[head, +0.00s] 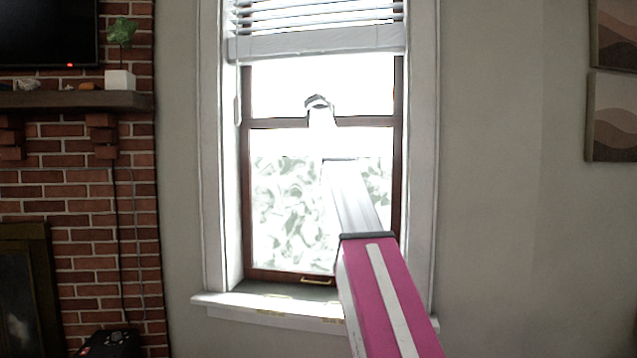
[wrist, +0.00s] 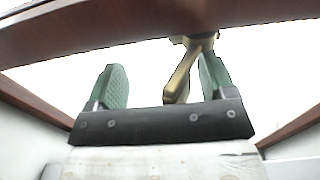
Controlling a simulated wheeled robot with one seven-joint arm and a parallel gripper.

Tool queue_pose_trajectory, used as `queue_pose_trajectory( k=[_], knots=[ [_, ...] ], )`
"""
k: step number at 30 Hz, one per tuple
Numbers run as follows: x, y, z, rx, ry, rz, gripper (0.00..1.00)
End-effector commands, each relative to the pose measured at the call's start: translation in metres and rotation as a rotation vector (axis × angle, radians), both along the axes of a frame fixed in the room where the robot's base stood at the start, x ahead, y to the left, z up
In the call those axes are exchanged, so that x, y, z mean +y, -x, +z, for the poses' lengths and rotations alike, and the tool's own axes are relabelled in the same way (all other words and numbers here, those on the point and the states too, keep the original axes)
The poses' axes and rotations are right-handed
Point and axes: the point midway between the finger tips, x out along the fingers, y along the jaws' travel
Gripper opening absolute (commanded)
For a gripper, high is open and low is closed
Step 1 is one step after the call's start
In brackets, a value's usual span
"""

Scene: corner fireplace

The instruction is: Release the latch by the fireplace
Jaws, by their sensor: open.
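The latch (wrist: 180,78) is a brass-coloured lever on the underside of the brown window rail in the wrist view. It hangs down at a slant between the two green fingers of my gripper (wrist: 158,78), close to the right finger. My gripper is open, and the left finger is clearly apart from the lever. I cannot tell whether the right finger touches it. In the head view my gripper (head: 320,103) is at the window's middle rail (head: 272,123), washed out by glare. The latch is hidden there.
The window (head: 285,200) has a white frame, a partly raised blind (head: 315,43) above and a sill (head: 265,302) below. A brass handle (head: 317,281) sits on the bottom rail. The brick fireplace (head: 110,195) with its mantel (head: 70,100) stands left.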

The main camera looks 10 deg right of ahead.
Motion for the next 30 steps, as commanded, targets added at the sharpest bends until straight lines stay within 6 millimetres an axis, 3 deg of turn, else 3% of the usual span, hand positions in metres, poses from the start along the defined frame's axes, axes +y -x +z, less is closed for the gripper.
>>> queue_pose_trajectory(
  k=[22, 30],
  knots=[
    [0.043, 0.106, -0.002, 0.001, 0.001, 0.005, 0.77],
    [0.041, 0.094, -0.051, 0.061, -0.009, 0.009, 0.77]
  ],
)
